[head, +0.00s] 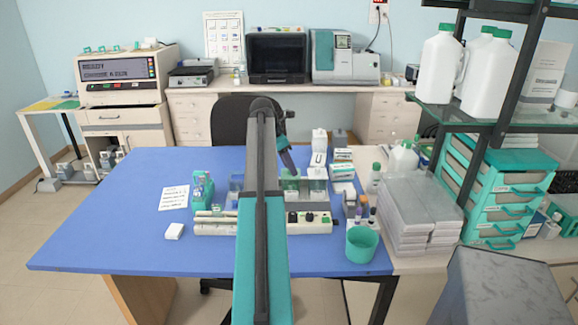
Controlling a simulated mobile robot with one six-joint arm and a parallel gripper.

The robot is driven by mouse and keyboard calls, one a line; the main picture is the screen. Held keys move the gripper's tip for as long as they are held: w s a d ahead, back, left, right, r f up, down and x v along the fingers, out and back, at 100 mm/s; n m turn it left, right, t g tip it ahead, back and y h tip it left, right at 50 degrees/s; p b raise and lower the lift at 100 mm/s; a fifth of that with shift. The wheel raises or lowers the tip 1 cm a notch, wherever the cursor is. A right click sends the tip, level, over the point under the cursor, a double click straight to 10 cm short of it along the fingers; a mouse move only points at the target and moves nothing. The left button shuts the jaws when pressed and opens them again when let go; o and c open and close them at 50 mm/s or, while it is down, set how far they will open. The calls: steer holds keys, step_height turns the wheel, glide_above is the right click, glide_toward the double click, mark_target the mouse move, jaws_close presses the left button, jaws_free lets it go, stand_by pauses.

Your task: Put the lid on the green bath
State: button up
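My arm reaches forward across the blue table (110,215). My gripper (290,166) hangs from its far end, pointing down over the row of small baths. The gripper is small and dark here, and I cannot tell whether its fingers are open or holding something. A small greenish clear bath (291,186) stands just below it. Another clear bath (318,186) with a greenish top is to its right. A bluish bath (235,186) shows left of my arm. My arm hides the middle of the row. I cannot make out a separate lid for certain.
A long grey device (318,227) with knobs lies in front of the baths. A teal cup (361,244) stands at the table's front right. A teal rack (203,188) and paper sheet (174,197) are left. The table's left part is clear.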

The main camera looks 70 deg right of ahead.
steer(key=shift+r, duration=0.1)
steer(key=b+v, duration=0.2)
steer(key=v, duration=1.1)
steer(key=shift+a+r, duration=0.2)
steer(key=shift+r, duration=0.05)
steer(key=shift+w, duration=0.15)
stand_by(0.4)
